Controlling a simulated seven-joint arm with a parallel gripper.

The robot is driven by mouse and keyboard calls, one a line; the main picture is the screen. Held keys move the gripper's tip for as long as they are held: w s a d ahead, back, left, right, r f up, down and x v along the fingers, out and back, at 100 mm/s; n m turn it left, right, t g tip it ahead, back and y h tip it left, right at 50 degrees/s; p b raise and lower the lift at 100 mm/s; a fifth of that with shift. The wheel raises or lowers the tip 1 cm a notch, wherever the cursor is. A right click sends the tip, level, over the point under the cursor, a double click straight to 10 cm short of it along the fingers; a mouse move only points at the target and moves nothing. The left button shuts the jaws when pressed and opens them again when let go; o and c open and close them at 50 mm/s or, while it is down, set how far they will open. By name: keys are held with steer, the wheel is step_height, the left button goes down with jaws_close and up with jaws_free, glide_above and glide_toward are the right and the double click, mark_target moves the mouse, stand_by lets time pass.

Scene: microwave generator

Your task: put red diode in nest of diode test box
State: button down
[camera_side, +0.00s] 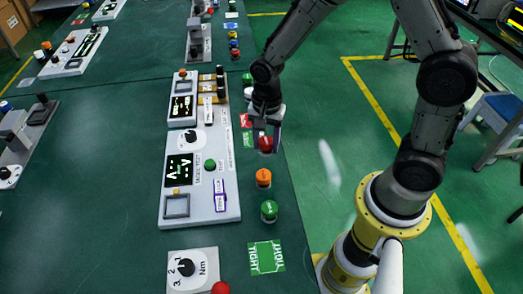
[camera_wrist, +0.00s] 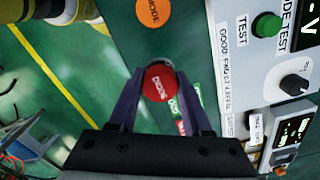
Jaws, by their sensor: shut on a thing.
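The red diode (camera_side: 266,143) is a round red piece with a white label, near the table's right edge. My gripper (camera_side: 264,139) points down and is shut on it; in the wrist view, the red diode (camera_wrist: 159,83) sits between the two dark fingertips. I cannot tell whether it touches the table. The white diode test box (camera_side: 205,184) is left of my gripper, with a dark screen, black knob and green button. Its nest (camera_side: 177,206) is a square grey frame at the near left corner and looks empty. The test box (camera_wrist: 265,50) is at the right in the wrist view.
An orange piece (camera_side: 264,178) and a green piece (camera_side: 269,211) stand in line nearer the camera. Another white box with a knob (camera_side: 192,268) is near the bottom. Another device (camera_side: 182,107) adjoins the test box's far end.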

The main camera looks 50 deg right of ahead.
mark_target(261, 152)
steer(key=shift+w+f, duration=0.45)
steer(key=shift+f, duration=0.05)
steer(key=shift+w+a+f, duration=0.1)
steer(key=shift+w+f, duration=0.05)
steer(key=shift+f, duration=0.7)
steer(key=shift+w+f, duration=0.1)
steer(key=shift+f, duration=0.7)
steer(key=shift+f, duration=0.25)
steer(key=shift+c, duration=1.7)
jaws_free()
steer(key=shift+r, duration=0.15)
